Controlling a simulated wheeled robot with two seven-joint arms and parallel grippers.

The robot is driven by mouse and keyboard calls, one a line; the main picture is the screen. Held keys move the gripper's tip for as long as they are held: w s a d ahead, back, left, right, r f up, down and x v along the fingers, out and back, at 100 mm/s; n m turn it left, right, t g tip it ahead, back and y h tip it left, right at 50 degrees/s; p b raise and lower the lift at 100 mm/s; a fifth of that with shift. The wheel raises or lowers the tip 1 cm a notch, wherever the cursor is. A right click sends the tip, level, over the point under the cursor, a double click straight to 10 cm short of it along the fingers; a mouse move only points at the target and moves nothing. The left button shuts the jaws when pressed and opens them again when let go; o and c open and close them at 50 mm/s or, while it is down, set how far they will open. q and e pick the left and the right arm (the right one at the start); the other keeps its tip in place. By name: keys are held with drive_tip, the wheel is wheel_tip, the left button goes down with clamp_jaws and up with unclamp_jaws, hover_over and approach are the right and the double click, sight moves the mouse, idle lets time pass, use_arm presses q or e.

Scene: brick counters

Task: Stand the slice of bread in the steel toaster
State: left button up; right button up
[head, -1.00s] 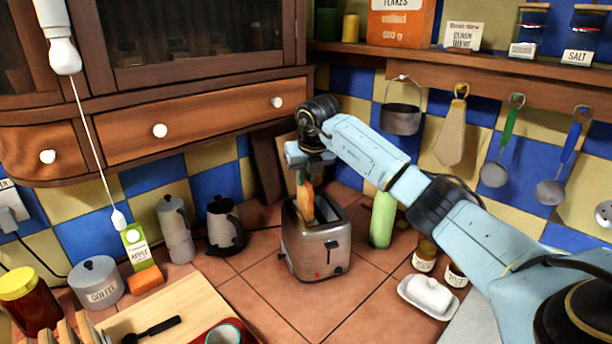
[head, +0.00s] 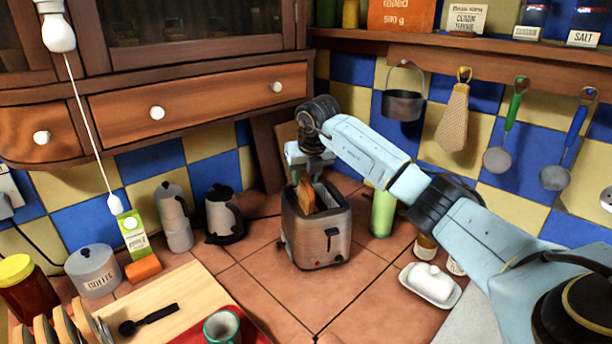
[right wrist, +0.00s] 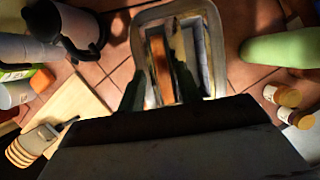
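The steel toaster (head: 317,240) stands on the tiled counter, its lever side facing me. The slice of bread (head: 306,197) is upright, with its lower part down in the toaster's left slot and its top above the rim. My right gripper (head: 309,172) is right above it, pointing down. In the right wrist view the bread (right wrist: 159,72) sits between the two dark fingers (right wrist: 160,85), which appear closed on its sides. The right slot of the toaster (right wrist: 212,60) looks empty. The bread's lower edge is hidden inside the toaster. My left gripper is not seen.
A green bottle (head: 383,213) stands close to the toaster's right. A dark-handled kettle (head: 223,215) and moka pot (head: 175,215) are to its left. A butter dish (head: 430,284) is at the right; a cutting board (head: 185,292) is at front left. Counter in front of the toaster is clear.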

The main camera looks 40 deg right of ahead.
drive_tip(key=shift+o, duration=0.2)
drive_tip(key=shift+r, duration=0.1)
drive_tip(key=v, duration=1.3)
drive_tip(key=shift+s, duration=0.1)
